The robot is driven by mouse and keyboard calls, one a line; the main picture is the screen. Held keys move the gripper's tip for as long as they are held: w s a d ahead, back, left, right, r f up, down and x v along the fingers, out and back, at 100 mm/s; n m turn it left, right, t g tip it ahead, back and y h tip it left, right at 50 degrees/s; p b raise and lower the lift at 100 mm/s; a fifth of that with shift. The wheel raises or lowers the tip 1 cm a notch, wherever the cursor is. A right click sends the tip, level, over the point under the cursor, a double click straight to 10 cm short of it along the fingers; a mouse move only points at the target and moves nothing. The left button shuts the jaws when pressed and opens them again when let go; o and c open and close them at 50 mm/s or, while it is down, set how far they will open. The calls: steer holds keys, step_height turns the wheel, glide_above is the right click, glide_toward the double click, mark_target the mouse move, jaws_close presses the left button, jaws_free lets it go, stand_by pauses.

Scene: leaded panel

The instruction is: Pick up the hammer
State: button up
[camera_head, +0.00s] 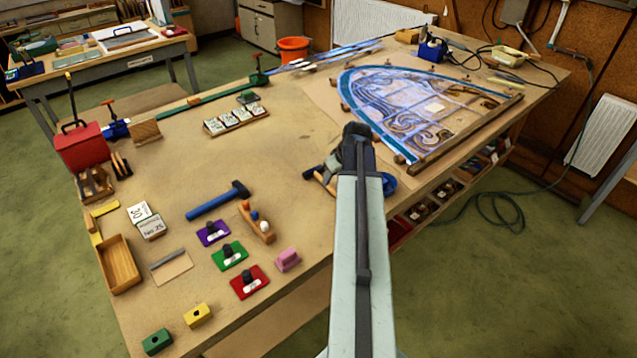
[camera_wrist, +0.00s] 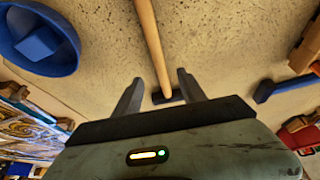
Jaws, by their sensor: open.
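A hammer with a pale wooden handle (camera_wrist: 152,40) and a small dark head (camera_wrist: 168,97) lies on the table in the wrist view. My gripper (camera_wrist: 160,76) is open above it. The fingers stand on either side of the handle near the head, with a gap on both sides, and hold nothing. The height of the fingertips above the table is hard to tell. In the head view my arm and wrist hide most of this hammer. Another hammer-shaped tool with a blue handle (camera_head: 211,204) and dark head lies further left, apart from my gripper.
A blue bowl (camera_wrist: 14,52) with a blue block in it lies beside the hammer. A leaded panel (camera_head: 410,105) lies at the back right. A wooden rack (camera_head: 256,222), colored blocks and cards lie to the left. Bare table (camera_head: 300,120) lies left of my wrist.

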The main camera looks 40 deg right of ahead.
mark_target(330, 186)
steer(key=b+x, duration=0.4)
steer(key=x, duration=0.1)
steer(key=shift+s+a+f+b, duration=0.1)
steer(key=shift+s+f+b, duration=0.1)
steer(key=shift+b, duration=0.1)
steer(key=shift+r, duration=0.2)
jaws_close()
steer(key=shift+r+p, duration=0.15)
steer(key=shift+p, duration=0.2)
